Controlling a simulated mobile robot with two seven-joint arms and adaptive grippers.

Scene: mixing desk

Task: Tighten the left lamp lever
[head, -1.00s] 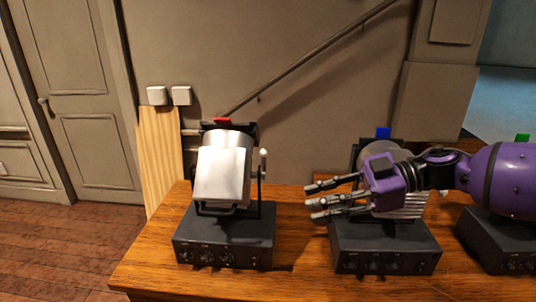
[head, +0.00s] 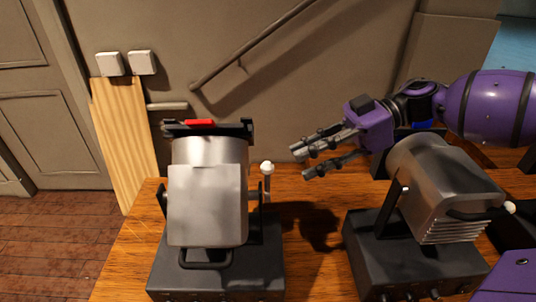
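The left lamp (head: 208,200) is a silver spotlight with a red tab (head: 200,123) on top, standing on a black control box (head: 216,278). Its lever (head: 267,180) has a white tip and stands upright on the lamp's right side. My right gripper (head: 305,163) is open and empty, its fingers pointing left toward the lever. It is apart from the lever, a short way to its right. My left gripper is not in view.
A second silver lamp (head: 442,185) on a black box (head: 418,262) stands on the right, below my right arm. The wooden desk (head: 310,270) is bare between the two lamps. A wall with a sloping handrail (head: 240,60) rises behind.

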